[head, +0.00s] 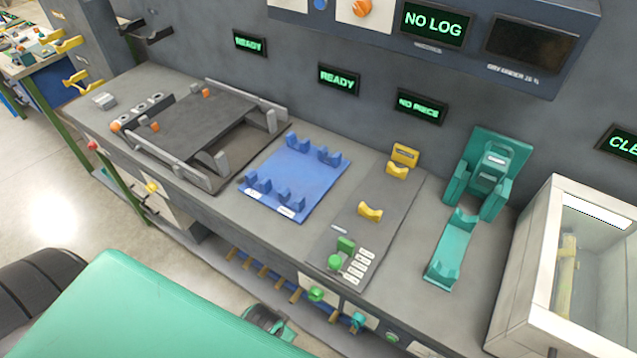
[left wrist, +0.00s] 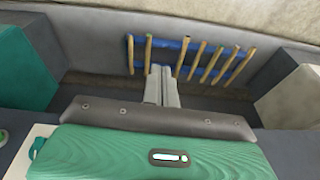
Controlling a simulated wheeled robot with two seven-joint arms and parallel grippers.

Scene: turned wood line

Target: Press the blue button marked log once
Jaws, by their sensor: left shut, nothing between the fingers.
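A blue button (head: 320,4) shows at the top edge of the head view, on the upper wall panel. It is partly cut off by the frame, and no marking on it can be read. A screen (head: 436,25) to its right reads NO LOG. My left gripper (left wrist: 161,70) shows in the left wrist view. Its two pale fingers are together with nothing between them, pointing toward a rack of wooden rods. It is well away from the blue button. My right gripper is in neither view.
An orange knob (head: 361,7) sits right of the blue button. The bench below carries a blue fixture (head: 295,175), yellow rests (head: 370,211), a teal stand (head: 445,255) and a glazed cabinet (head: 535,290). Wooden rods (left wrist: 212,60) lie on a blue rack under the bench.

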